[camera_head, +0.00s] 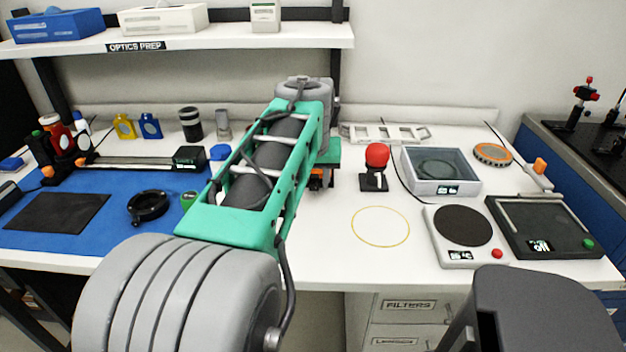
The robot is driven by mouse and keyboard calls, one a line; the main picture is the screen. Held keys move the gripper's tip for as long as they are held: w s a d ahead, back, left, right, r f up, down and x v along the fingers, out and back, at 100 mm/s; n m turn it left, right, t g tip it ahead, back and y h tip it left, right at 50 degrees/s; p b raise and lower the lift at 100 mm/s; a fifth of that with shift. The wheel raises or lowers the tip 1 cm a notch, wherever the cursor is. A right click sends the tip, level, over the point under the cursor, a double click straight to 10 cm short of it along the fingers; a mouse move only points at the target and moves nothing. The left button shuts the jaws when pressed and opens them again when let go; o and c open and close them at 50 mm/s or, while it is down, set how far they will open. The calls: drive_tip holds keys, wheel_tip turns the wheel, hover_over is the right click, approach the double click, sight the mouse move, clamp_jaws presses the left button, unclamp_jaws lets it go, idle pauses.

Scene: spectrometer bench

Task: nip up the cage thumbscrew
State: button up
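I cannot pick out the cage thumbscrew with certainty. Small orange knobs show at the left on a dark optical assembly (62,150) with red and black parts, at the left end of a rail (135,161). My grey and teal arm reaches over the middle of the bench and hides what lies behind it. My gripper (318,180) is mostly hidden behind the arm's far end; only dark and orange bits show low there, near the white bench top. Its fingers cannot be made out, nor whether it holds anything.
A red ball knob on a black base (374,181) stands just right of my arm's end. A grey open box (440,187), a hotplate-like device (465,257) and a dark tray unit (545,250) fill the right. A yellow ring (356,240) lies on open bench. A blue mat (95,243) covers the left.

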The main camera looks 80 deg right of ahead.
drive_tip(key=shift+c, duration=0.5)
clamp_jaws()
drive_tip(key=shift+r+p, duration=0.15)
drive_tip(key=shift+p, duration=0.3)
drive_tip(key=shift+s+r+t+p, duration=0.2)
drive_tip(key=shift+t+p, duration=0.3)
drive_tip(key=shift+p, duration=0.45)
drive_tip(key=t+p, duration=0.1)
drive_tip(key=p, duration=0.2)
drive_tip(key=t+p, duration=0.1)
drive_tip(key=p, duration=0.1)
drive_tip(key=shift+s+r+m+y+p, duration=0.25)
drive_tip(key=shift+r+m+y+p, duration=0.05)
drive_tip(key=shift+m+y+p, duration=0.1)
drive_tip(key=t+p, duration=0.1)
drive_tip(key=p, duration=0.1)
drive_tip(key=t+p, duration=0.1)
drive_tip(key=p, duration=0.1)
drive_tip(key=t+p, duration=0.1)
drive_tip(key=p, duration=0.1)
drive_tip(key=shift+s+d+f+m+y+p, duration=0.1)
drive_tip(key=shift+s+f+m+y+p, duration=0.2)
drive_tip(key=shift+f+p, duration=0.1)
drive_tip(key=t+p, duration=0.1)
drive_tip(key=f+t+p, duration=0.1)
drive_tip(key=p, duration=0.1)
drive_tip(key=shift+s+d+m+t, duration=0.1)
drive_tip(key=shift+s+m+t, duration=0.05)
drive_tip(key=shift+m+t, duration=0.15)
drive_tip(key=shift+p, duration=0.3)
